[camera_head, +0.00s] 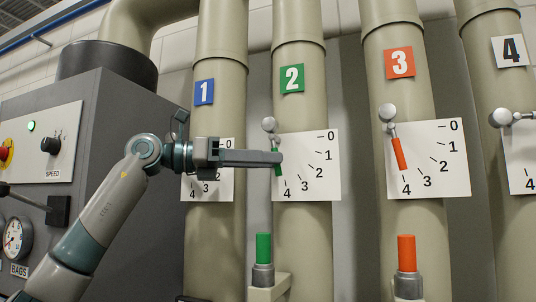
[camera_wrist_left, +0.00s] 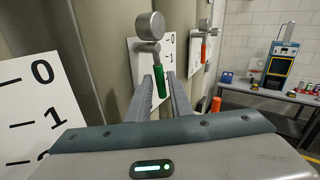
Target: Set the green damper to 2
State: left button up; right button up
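The green damper handle (camera_head: 278,169) hangs from a round silver knob on pipe 2, pointing nearly straight down close to the 4 on its white scale plate (camera_head: 325,150). The green number 2 sign (camera_head: 292,78) is above it. My left gripper (camera_head: 280,158) reaches in from the left and its fingers partly cover the handle. In the left wrist view, the green handle (camera_wrist_left: 160,83) shows between the two spread fingers of the left gripper (camera_wrist_left: 164,78); I cannot tell whether either finger touches it. My right gripper is not in view.
The orange damper handle (camera_head: 399,153) on pipe 3 also points near 4. Below stand a green-topped post (camera_head: 263,248) and an orange-topped post (camera_head: 406,250). A grey control cabinet (camera_head: 110,120) is at the left. The plate of damper 1 (camera_head: 222,185) is behind my gripper.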

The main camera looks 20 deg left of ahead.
pick_arm(q)
jog(key=shift+w+d, duration=0.15)
jog(key=shift+d, duration=0.1)
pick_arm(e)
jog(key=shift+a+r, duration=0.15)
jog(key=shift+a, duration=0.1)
pick_arm(q)
grip_shut()
